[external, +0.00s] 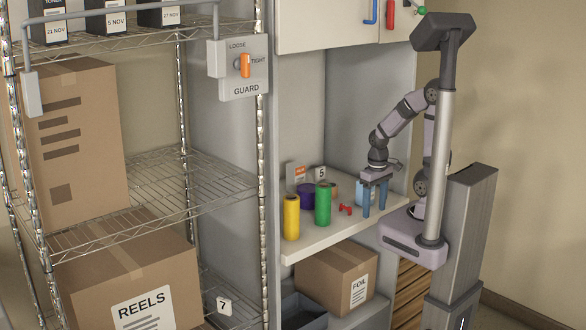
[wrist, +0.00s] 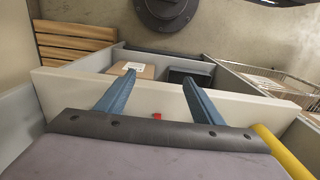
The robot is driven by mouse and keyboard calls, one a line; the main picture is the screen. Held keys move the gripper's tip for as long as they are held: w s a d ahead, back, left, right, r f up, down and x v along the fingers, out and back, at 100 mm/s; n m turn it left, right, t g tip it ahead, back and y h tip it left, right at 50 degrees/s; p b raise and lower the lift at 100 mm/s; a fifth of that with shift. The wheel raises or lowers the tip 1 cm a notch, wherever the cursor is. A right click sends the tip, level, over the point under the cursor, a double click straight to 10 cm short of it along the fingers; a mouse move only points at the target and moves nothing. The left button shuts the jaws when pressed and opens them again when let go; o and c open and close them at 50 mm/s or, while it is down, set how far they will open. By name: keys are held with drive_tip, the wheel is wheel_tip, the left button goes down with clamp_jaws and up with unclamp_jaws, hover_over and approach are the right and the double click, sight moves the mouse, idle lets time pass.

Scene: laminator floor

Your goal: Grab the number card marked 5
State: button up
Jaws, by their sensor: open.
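The white number card marked 5 (external: 320,173) stands on the pale shelf (external: 306,245), toward its back. The green cylinder (external: 323,205) stands in front of the card and hides its lower part. My gripper (external: 374,212) is open above the right part of the shelf, fingers pointing down. It is to the right of the card and apart from it. The card is not visible in the wrist view.
A card marked 7 (external: 224,305) is on the lower wire rack. A FOIL box (external: 337,278) sits below.

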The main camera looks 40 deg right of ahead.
drive_tip(key=w+d+r+n+t+h+p, duration=0.1)
drive_tip(key=w+d+r+n+t+p, duration=0.15)
drive_tip(key=w+r, duration=0.35)
drive_tip(key=w+d+r+n+t+h+p, duration=0.1)
drive_tip(key=w+d+r+t+h, duration=0.2)
drive_tip(key=w, duration=0.5)
drive_tip(key=m+t+y+b, duration=0.2)
drive_tip(key=t+y+b, duration=0.3)
drive_tip(key=t, duration=0.2)
approach(322, 172)
drive_tip(key=shift+s+a+f, duration=0.1)
drive_tip(key=shift+s+a, duration=0.25)
drive_tip(key=shift+a, duration=0.5)
drive_tip(key=shift+w+d+f+m+t, duration=0.1)
drive_tip(key=shift+w+d+m+t, duration=0.15)
drive_tip(key=shift+d+t, duration=0.35)
drive_tip(key=shift+p+x, duration=1.1)
drive_tip(key=shift+x, duration=2.5)
drive_tip(key=shift+d+f, duration=0.15)
drive_tip(key=shift+f, duration=0.05)
